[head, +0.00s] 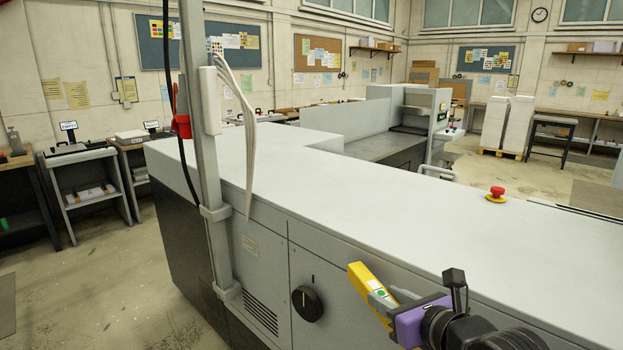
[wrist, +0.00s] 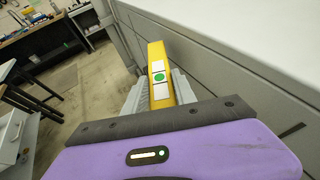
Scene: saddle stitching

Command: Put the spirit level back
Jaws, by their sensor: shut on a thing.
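The spirit level is a yellow bar with white patches and a green dot. In the head view the spirit level (head: 368,281) juts up and to the left from my gripper (head: 388,301), in front of the machine's grey side panel. In the wrist view the spirit level (wrist: 157,62) stands between the ribbed grey fingers of my gripper (wrist: 160,90), which is shut on it. Its lower part is hidden by the gripper body. I cannot tell whether its far end touches the machine's side.
A large machine with a broad white top (head: 330,185) fills the middle. A red stop button (head: 496,194) stands on it at right. A black knob (head: 307,303) is on its side panel. A grey post (head: 205,150) rises at its left. Open floor (head: 90,270) lies left.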

